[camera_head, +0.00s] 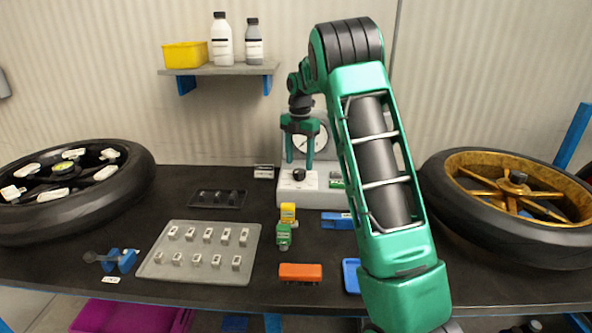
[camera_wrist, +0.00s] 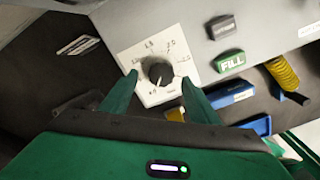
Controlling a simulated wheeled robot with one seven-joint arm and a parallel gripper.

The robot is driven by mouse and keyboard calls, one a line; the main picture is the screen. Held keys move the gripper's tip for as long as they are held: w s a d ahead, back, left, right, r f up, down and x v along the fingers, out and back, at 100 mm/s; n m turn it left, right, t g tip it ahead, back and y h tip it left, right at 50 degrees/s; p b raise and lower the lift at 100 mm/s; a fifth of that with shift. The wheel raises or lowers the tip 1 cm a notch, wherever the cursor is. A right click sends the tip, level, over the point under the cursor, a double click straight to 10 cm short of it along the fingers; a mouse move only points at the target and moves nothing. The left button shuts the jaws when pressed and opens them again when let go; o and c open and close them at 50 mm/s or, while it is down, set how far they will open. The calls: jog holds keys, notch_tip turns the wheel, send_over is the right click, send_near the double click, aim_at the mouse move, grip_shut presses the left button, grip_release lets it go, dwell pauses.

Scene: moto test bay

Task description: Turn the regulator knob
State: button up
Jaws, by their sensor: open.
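The regulator knob (camera_wrist: 160,72) is a round black knob at the middle of a white dial plate (camera_wrist: 147,52) with printed numbers. In the head view the knob (camera_head: 299,174) sits on the front of a grey unit with a round gauge (camera_head: 323,138). My gripper (camera_head: 299,166) is open, its green fingers pointing down just above or at the knob. In the wrist view my gripper (camera_wrist: 155,98) has one finger on each side of the knob's lower part, with gaps visible. I cannot tell whether either finger touches it.
A green FILL button (camera_wrist: 231,62) and a dark button (camera_wrist: 222,27) lie right of the dial. A grey tray (camera_head: 200,252) of small parts, yellow and green items (camera_head: 285,238) and an orange block (camera_head: 300,272) lie in front. Wheels (camera_head: 70,190) (camera_head: 515,205) flank the table.

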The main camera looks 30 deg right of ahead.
aim_at(298, 170)
jog(key=shift+f, duration=1.65)
jog(key=c, duration=1)
jog(key=shift+a, duration=0.15)
jog(key=shift+c, duration=0.2)
jog(key=shift+w, duration=0.1)
